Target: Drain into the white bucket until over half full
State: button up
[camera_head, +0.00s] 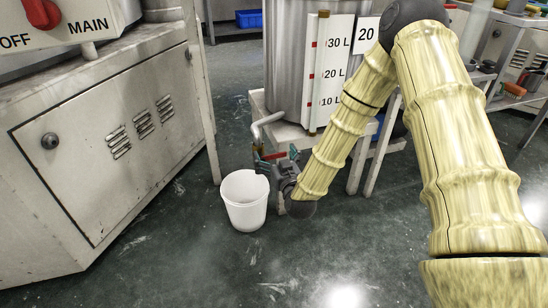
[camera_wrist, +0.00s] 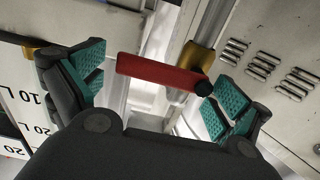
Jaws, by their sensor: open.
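The white bucket (camera_head: 246,212) stands upright on the floor below a bent grey pipe (camera_head: 268,119) at the metal tank (camera_head: 292,55). No liquid shows in it and no stream is visible. A sight gauge (camera_head: 330,70) marked 10, 20 and 30 L is on the tank front. My gripper (camera_head: 275,157) is beside the pipe, above the bucket's right rim. In the wrist view, the red valve handle (camera_wrist: 158,72) lies crosswise between the open teal-padded fingers (camera_wrist: 155,90), with a gap visible at the left pad. Contact at the right pad cannot be told.
A grey cabinet (camera_head: 110,150) with a red MAIN switch (camera_head: 42,12) stands to the left. The tank rests on a pale stand (camera_head: 290,135) with legs near my arm. Open floor lies in front of the bucket. A workbench is at the right.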

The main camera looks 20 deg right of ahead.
jog(key=shift+w, duration=0.15)
jog(key=shift+c, duration=0.2)
jog(key=c, duration=1.4)
